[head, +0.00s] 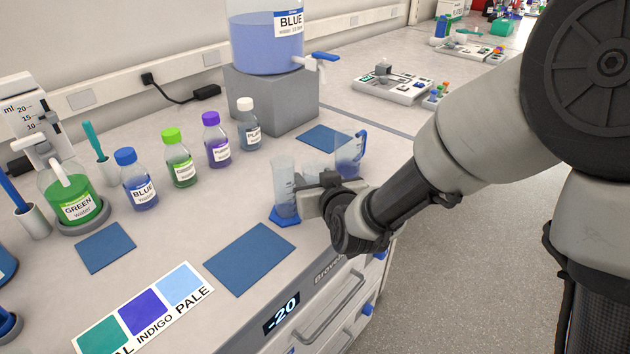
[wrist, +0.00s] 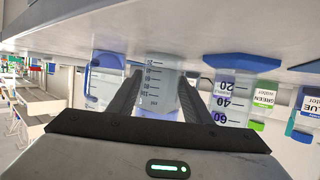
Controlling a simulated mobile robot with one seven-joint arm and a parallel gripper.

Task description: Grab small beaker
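The small beaker (wrist: 158,82) is clear, with printed volume marks. In the wrist view, which is upside down, it stands between the two fingers of my gripper (wrist: 159,88). The fingers are apart, one on each side of it; I cannot tell whether they touch the glass. In the head view the beaker (head: 318,166) shows only in part behind my gripper (head: 318,188), which is low at the bench's front edge.
A measuring cylinder with a blue base (head: 285,195) stands close on the left of my gripper. A blue-handled jug (head: 349,158) stands close behind on the right. Reagent bottles (head: 217,145) are farther left. A blue mat (head: 250,258) in front is bare.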

